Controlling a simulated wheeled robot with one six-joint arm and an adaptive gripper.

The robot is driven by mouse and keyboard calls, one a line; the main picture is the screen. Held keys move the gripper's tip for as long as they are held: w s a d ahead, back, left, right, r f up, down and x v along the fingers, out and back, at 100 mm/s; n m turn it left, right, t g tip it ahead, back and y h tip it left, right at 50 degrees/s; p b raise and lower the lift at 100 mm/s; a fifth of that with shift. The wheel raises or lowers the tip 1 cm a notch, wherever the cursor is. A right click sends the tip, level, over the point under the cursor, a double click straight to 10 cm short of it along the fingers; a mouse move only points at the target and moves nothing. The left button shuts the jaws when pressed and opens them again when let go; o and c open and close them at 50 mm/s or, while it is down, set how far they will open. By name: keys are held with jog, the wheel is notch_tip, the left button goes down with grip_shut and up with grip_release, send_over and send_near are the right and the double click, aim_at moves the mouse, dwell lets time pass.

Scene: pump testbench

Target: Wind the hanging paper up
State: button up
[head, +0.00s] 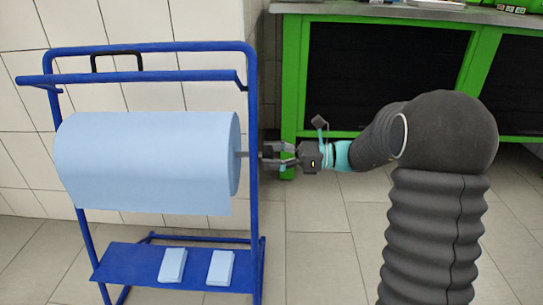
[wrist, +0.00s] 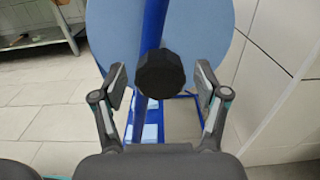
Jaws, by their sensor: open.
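A large light-blue paper roll (head: 150,155) is mounted across a blue stand (head: 252,150). A short flap of its paper (head: 205,205) hangs down at the front, with its lower edge above the lower shelf. My gripper (head: 270,155) is at the right end of the roll's axle, beside the stand's right post. In the wrist view my gripper (wrist: 160,88) is open, with one finger on each side of a dark faceted knob (wrist: 160,74). The fingers look apart from the knob. The round end of the roll (wrist: 205,30) shows behind it.
The stand's lower shelf (head: 130,268) holds two light-blue packs (head: 172,265) (head: 221,267). A green workbench (head: 294,90) with a grey top stands behind my arm at the right. A tiled wall is behind the stand. The floor between the stand and my arm is clear.

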grip_shut()
jog(key=shift+r+p, duration=0.15)
jog(key=shift+p, duration=0.4)
